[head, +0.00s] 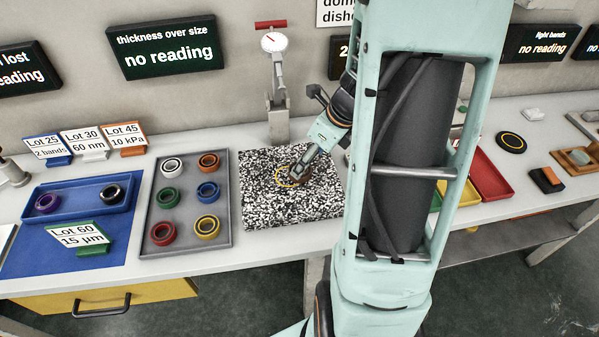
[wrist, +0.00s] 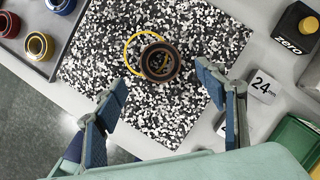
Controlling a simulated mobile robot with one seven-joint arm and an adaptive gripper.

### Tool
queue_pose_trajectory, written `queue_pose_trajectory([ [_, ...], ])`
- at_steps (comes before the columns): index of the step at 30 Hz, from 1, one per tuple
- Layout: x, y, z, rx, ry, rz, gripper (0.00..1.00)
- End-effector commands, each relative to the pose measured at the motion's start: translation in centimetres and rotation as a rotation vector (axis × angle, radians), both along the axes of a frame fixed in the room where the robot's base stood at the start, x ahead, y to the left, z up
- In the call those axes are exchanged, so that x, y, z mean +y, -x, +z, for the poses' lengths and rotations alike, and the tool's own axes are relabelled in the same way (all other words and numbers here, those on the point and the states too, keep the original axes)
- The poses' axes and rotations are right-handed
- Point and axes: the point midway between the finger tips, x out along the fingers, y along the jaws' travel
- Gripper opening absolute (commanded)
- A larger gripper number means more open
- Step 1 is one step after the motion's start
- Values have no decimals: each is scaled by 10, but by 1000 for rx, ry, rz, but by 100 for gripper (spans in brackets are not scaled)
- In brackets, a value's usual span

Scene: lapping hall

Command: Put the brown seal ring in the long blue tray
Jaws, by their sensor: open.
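The brown seal ring (wrist: 150,71) lies on the black-and-white speckled mat, overlapping a thin yellow circle (wrist: 127,48) in the wrist view. My gripper (wrist: 158,85) is open, with its blue-padded fingers apart on the near side of the ring and nothing between them. In the head view my gripper (head: 299,176) is low over the mat and partly hides the ring. The long blue tray (head: 83,211) lies at the left of the bench, with a purple ring (head: 47,203) and a black ring (head: 110,193) in it.
A grey tray (head: 186,232) with several coloured rings stands between the blue tray and the speckled mat (head: 262,211). A dial gauge stand (head: 277,105) rises behind the mat. A green Lot 60 sign (head: 80,237) stands before the blue tray.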

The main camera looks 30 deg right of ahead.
Motion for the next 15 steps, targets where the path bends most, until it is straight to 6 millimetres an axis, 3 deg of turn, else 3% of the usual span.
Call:
queue_pose_trajectory([
  [9, 9, -18, -40, 1, 0, 0, 65],
  [15, 10, -21, -46, -1, 2, 2, 65],
])
